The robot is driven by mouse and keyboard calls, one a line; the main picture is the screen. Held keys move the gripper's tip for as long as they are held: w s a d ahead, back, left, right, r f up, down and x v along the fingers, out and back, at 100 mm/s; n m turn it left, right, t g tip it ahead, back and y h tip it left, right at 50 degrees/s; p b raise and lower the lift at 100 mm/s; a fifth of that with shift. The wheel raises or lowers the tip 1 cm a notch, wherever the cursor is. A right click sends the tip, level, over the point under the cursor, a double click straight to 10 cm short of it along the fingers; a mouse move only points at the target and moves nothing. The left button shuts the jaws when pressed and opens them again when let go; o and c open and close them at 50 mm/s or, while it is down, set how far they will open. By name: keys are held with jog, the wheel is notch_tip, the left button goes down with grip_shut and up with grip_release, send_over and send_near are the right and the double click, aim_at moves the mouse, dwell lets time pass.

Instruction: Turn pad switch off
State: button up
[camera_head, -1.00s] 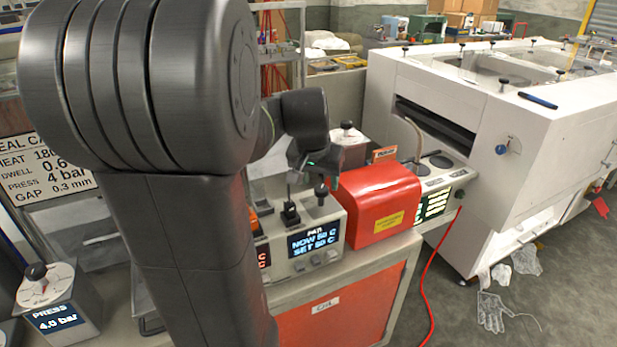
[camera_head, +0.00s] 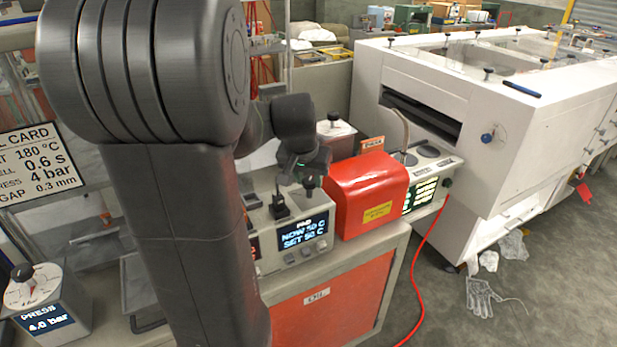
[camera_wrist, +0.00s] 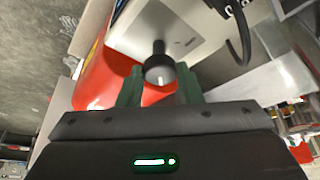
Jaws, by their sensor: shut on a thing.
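The grey pad unit (camera_head: 318,216) stands on the red-fronted bench, with a lit display (camera_head: 303,232) headed PAD that seems to read NOW 50 C, SET 50 C. A black lever-like control (camera_head: 279,208) stands on its top, left of my gripper.
A red box (camera_head: 368,195) stands close to the right of the pad unit. A large white machine (camera_head: 480,110) is further right. A red cable (camera_head: 425,270) runs down to the floor. A press unit (camera_head: 38,300) is at lower left.

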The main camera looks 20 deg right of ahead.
jog(key=n, duration=0.2)
jog(key=n+y, duration=0.1)
jog(key=shift+d+n+t+p, duration=0.2)
jog(key=shift+n+t+p, duration=0.15)
jog(key=shift+n+t, duration=0.05)
jog(key=n+y+b, duration=0.1)
jog(key=n+y, duration=0.1)
jog(key=n, duration=0.3)
jog(key=shift+d, duration=0.15)
jog(key=n+y+b, duration=0.1)
jog(key=n+y, duration=0.1)
jog(key=n, duration=0.3)
jog(key=shift+d+b, duration=0.15)
jog(key=shift+b, duration=0.2)
jog(key=shift+n+g+y, duration=0.6)
jog(key=shift+n+g, duration=0.1)
jog(key=shift+n, duration=1.3)
jog(key=o, duration=1)
jog(key=shift+d, duration=0.1)
